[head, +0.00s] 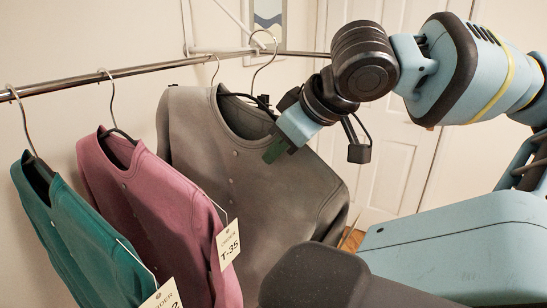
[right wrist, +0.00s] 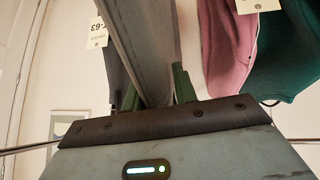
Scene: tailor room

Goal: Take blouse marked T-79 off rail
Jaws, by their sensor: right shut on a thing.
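In the right wrist view, grey cloth (right wrist: 146,55) is pinched between the green fingers (right wrist: 158,92). A hanger hook (head: 265,48) above the blouse stands higher than the rail line; I cannot tell whether it touches the rail (head: 145,69). No tag reading T-79 is visible. My left gripper is not in view.
A pink blouse (head: 150,195) tagged T-35 (head: 228,245) and a teal blouse (head: 75,235) hang to the left. The teal one's tag (head: 163,296) is cut off. A darker garment (right wrist: 118,62) has a tag ending in 63 (right wrist: 98,32). A white door (head: 385,150) stands behind.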

